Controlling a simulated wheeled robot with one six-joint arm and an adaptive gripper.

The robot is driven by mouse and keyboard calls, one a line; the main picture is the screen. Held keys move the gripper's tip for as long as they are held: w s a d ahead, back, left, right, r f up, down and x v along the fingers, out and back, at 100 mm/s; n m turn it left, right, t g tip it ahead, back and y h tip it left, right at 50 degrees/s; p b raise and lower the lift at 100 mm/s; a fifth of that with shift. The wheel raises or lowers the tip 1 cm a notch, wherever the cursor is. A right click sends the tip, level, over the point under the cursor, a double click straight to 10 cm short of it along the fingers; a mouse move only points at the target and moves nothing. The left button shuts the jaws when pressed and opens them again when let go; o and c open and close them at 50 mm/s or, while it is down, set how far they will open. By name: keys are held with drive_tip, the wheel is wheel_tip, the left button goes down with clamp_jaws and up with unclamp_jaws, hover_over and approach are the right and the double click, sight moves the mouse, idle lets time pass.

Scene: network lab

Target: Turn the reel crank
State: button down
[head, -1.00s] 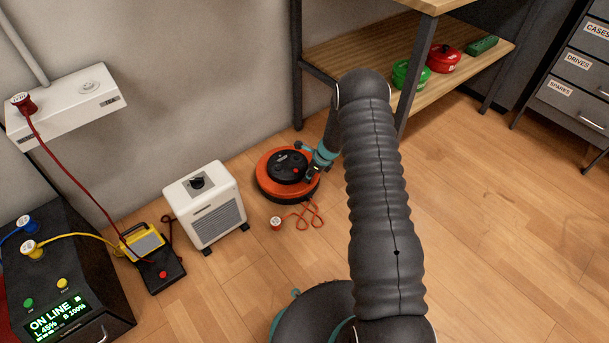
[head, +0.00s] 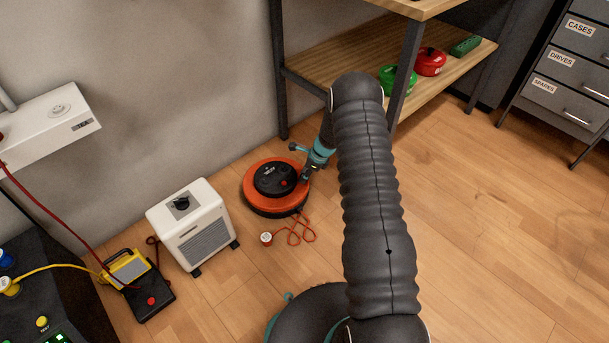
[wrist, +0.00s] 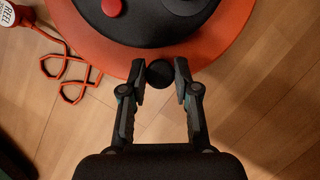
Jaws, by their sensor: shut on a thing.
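The orange cable reel (head: 252,198) lies flat on the floor, with a black hub (head: 272,177) and a red button (head: 284,183). My gripper (head: 305,176) is at the reel's right edge in the head view. In the wrist view my gripper (wrist: 159,74) has its fingers on either side of a round black crank knob (wrist: 159,74) at the reel's rim, and it is shut on it. The hub (wrist: 160,20) and red button (wrist: 111,8) show only partly there. The rest of the crank is hard to make out.
A white heater-like box (head: 190,225) stands left of the reel. An orange cord (head: 300,234) with a white plug (head: 266,238) lies in front of it. A shelf unit (head: 340,85) with green and red reels is behind right. Floor on the right is clear.

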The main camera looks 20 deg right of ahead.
drive_tip(key=shift+r, duration=0.1)
drive_tip(key=c, duration=0.9)
unclamp_jaws()
drive_tip(key=v, duration=1.2)
